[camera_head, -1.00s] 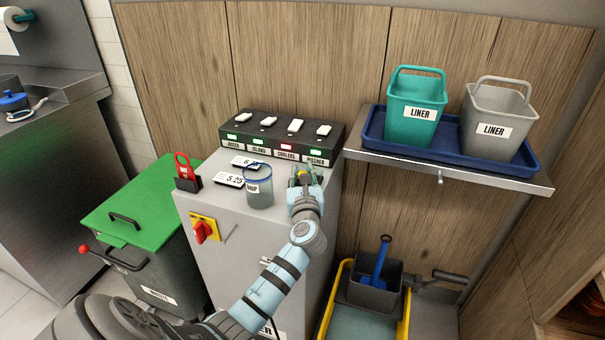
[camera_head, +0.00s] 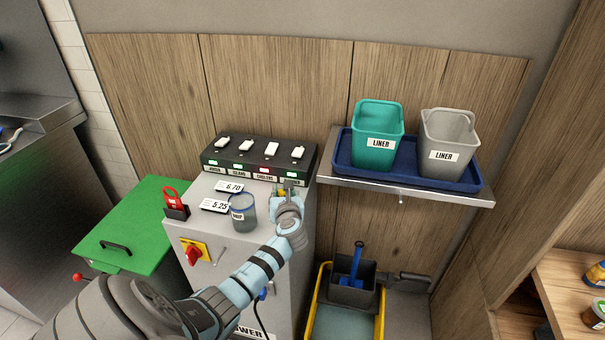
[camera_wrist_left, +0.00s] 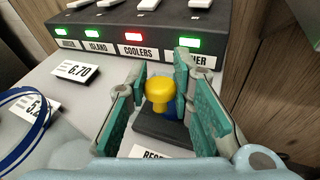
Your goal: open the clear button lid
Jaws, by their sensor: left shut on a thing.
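The yellow button (camera_wrist_left: 160,92) stands on a dark base on the grey cabinet top, with some blue showing behind it. A partly hidden label on the base begins "RESE". My left gripper (camera_wrist_left: 163,88) has its teal finger pads on both sides of the button. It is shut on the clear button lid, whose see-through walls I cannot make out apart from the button. In the head view, my left gripper (camera_head: 287,190) is at the cabinet's back right corner and hides most of the button. My right gripper is not in view.
A switch console (camera_head: 258,158) stands right behind the gripper, with three green lights and one red. A blue-rimmed cup (camera_head: 243,212) and price tags (camera_head: 214,205) are to the left. A shelf (camera_head: 410,195) with a blue tray and two liner bins is to the right.

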